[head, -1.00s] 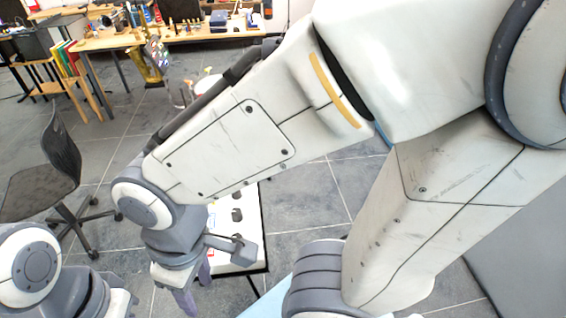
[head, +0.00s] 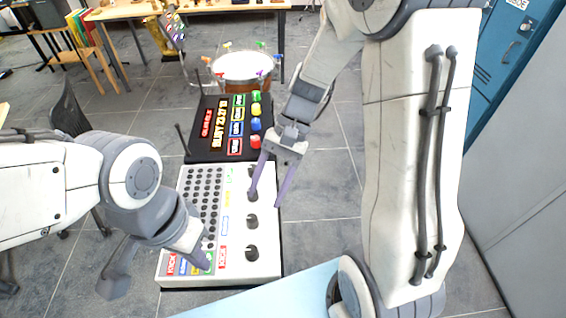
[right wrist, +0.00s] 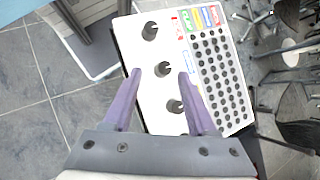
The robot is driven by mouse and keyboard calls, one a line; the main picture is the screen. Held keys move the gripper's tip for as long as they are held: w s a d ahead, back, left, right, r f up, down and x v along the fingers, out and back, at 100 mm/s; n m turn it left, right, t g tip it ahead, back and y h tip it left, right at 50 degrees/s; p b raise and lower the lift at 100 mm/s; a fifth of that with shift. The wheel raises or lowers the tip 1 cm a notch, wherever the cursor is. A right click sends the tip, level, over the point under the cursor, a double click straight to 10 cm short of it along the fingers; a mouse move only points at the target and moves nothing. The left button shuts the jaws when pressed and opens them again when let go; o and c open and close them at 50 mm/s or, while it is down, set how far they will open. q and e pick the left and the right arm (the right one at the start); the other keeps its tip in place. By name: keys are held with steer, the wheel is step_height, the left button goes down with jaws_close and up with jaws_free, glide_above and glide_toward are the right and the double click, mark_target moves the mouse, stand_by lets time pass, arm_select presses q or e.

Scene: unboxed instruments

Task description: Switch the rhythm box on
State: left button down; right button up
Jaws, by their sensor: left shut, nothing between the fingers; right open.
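The rhythm box appears to be the white box (head: 232,270) in the head view, with a grid of dark buttons, coloured labels and a row of dark knobs on its right side. It also shows in the right wrist view (right wrist: 135,40). A black panel (head: 205,152) with a lit display and coloured buttons adjoins its far end. My right gripper (head: 265,198) is open above the box's right edge; in the right wrist view its fingers (right wrist: 160,74) appear on either side of the middle knob, contact unclear. My left gripper (head: 207,263) is shut over the near coloured labels; contact is unclear.
A drum (head: 243,68) stands beyond the black panel. A pale blue surface (head: 290,292) lies at the near edge. A black chair (head: 68,108) stands at left, and blue lockers (head: 515,50) at the far right. Grey floor is open right of the box.

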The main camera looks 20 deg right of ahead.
steer(key=w+d+f+m+t+y, duration=0.2)
steer(key=w+d+f+m+y, duration=0.2)
steer(key=w+d+m, duration=0.25)
steer(key=m+t+y, duration=0.3)
steer(key=m+t, duration=0.3)
steer(key=m, duration=0.2)
glide_toward(277, 175)
steer(key=w+a+f, duration=0.3)
steer(key=a+f, duration=0.1)
steer(key=a, duration=0.1)
steer(key=shift+a+f, duration=0.25)
steer(key=shift+a, duration=0.15)
steer(key=shift+n, duration=0.25)
jaws_close()
